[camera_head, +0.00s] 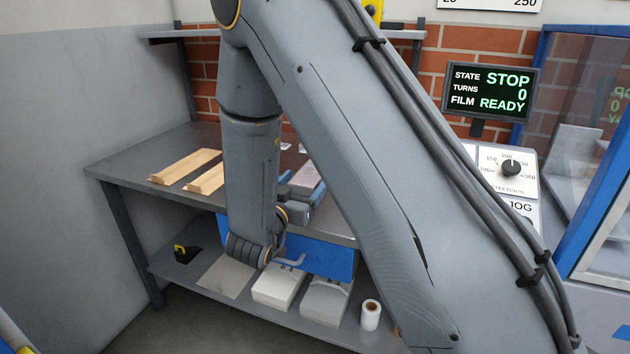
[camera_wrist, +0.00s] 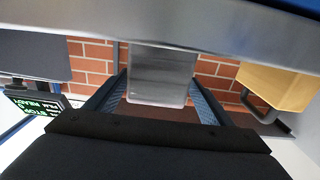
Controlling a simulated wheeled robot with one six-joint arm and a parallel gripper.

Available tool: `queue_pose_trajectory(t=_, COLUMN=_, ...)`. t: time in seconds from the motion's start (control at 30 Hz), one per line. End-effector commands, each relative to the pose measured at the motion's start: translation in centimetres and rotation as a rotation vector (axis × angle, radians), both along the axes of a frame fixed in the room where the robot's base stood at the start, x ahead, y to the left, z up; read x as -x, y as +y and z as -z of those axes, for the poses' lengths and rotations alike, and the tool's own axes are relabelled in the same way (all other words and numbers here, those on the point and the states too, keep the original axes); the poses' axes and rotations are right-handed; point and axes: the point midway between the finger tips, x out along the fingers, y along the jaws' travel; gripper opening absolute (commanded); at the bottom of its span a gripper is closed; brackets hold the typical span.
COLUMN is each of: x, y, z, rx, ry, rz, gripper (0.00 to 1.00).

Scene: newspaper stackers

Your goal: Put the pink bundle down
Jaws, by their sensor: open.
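The pink bundle (camera_head: 306,174) lies on the grey table, partly hidden behind my arm in the head view. In the wrist view a grey-looking block (camera_wrist: 160,75), seemingly the same bundle's end, is between my fingers. My gripper (camera_head: 302,184) is at the bundle, with its blue fingers on either side of it. In the wrist view my gripper (camera_wrist: 155,98) has its fingers apart, with a narrow gap showing beside the block. The underside of the bundle is hidden in the head view.
Two wooden strips (camera_head: 187,165) lie on the table (camera_head: 130,162) to the left. The lower shelf (camera_head: 190,268) holds pale stacks (camera_head: 278,287) and a white roll (camera_head: 370,314). A display (camera_head: 490,90) reads STOP. A tan block with a dark handle (camera_wrist: 277,88) shows in the wrist view.

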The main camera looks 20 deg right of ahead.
Motion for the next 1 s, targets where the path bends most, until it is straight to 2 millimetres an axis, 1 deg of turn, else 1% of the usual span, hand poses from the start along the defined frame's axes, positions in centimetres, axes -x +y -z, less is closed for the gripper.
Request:
queue_pose_trajectory(t=0.23, x=-2.3, y=-2.3, z=-0.1, rx=0.000, ry=0.000, rz=0.003, gripper=0.75)
queue_pose_trajectory(t=0.4, x=-3.8, y=-3.3, z=0.0, rx=-0.001, ry=-0.001, rz=0.001, gripper=0.75)
queue_pose_trajectory(t=0.67, x=-4.1, y=-3.5, z=0.0, rx=-0.001, ry=-0.001, rz=0.000, gripper=0.75)
queue_pose_trajectory(t=0.7, x=-4.1, y=-3.5, z=0.0, rx=0.000, ry=0.000, rz=0.000, gripper=0.73)
queue_pose_trajectory(t=0.77, x=-4.1, y=-3.5, z=0.0, rx=0.000, ry=0.000, rz=0.000, gripper=0.63)
queue_pose_trajectory(t=1.0, x=-4.1, y=-3.5, z=0.0, rx=0.000, ry=0.000, rz=0.000, gripper=0.23)
